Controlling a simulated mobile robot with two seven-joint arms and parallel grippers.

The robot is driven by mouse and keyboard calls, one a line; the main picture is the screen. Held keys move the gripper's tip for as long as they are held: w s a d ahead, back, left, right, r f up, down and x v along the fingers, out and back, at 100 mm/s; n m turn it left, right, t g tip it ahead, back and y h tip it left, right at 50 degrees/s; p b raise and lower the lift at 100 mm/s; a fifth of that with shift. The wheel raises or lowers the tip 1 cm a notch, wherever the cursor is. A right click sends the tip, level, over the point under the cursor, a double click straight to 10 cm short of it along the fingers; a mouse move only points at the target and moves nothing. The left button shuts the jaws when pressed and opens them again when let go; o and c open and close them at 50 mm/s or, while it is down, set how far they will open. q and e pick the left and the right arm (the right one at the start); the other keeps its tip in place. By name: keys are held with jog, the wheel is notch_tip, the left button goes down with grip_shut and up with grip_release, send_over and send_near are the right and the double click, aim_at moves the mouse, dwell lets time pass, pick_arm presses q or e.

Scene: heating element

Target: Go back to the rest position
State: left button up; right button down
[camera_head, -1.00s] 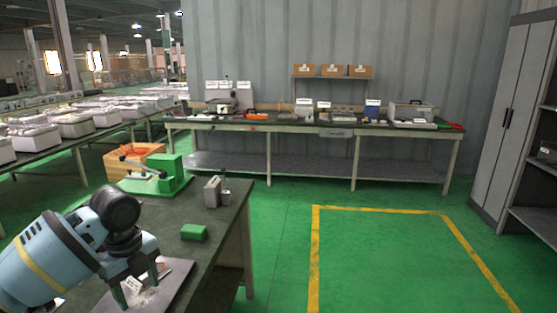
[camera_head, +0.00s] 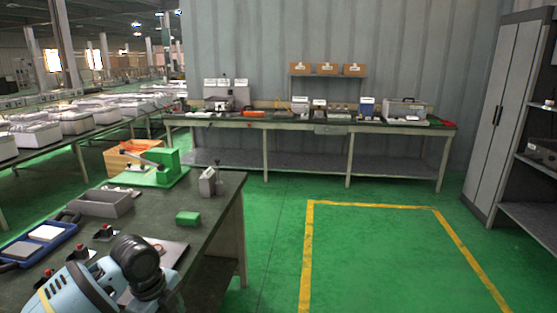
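My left arm (camera_head: 75,293) comes in at the bottom left, over the near workbench (camera_head: 215,205). Its dark wrist joint (camera_head: 135,258) is in front of a grey plate (camera_head: 172,252) lying on the bench. The fingers of my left gripper are hidden or cut off at the bottom edge, so I cannot see whether they are apart. My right arm and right gripper are not in view.
On the near bench are a green press (camera_head: 160,167), a green block (camera_head: 188,218), a grey bin (camera_head: 101,203), a blue tray (camera_head: 40,240) and small red-topped parts. The yellow-marked floor (camera_head: 375,255) is clear. A cabinet (camera_head: 497,115) stands at the right.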

pick_arm(q)
jog(key=s+d+f+n+t+h, duration=0.2)
jog(key=s+d+f+n, duration=0.35)
jog(key=f, duration=0.35)
jog(key=s+d+f+n+t+h, duration=0.1)
jog(key=s+d+f+n+t, duration=0.1)
jog(key=s+d+f+n, duration=0.45)
jog(key=s+a+f+n+t, duration=0.1)
jog(key=s+a+f+n, duration=0.1)
jog(key=s, duration=0.4)
jog(key=s+a+f+n+t+y, duration=0.1)
jog(key=s+a+f+n, duration=0.2)
jog(key=s, duration=0.4)
jog(key=s+a+f+n+t+y, duration=0.1)
jog(key=s+a+f+n+t, duration=0.1)
jog(key=s, duration=0.5)
jog(key=shift+s+a+f+n, duration=0.2)
jog(key=shift+a+f+n, duration=0.15)
jog(key=shift+a+n, duration=0.15)
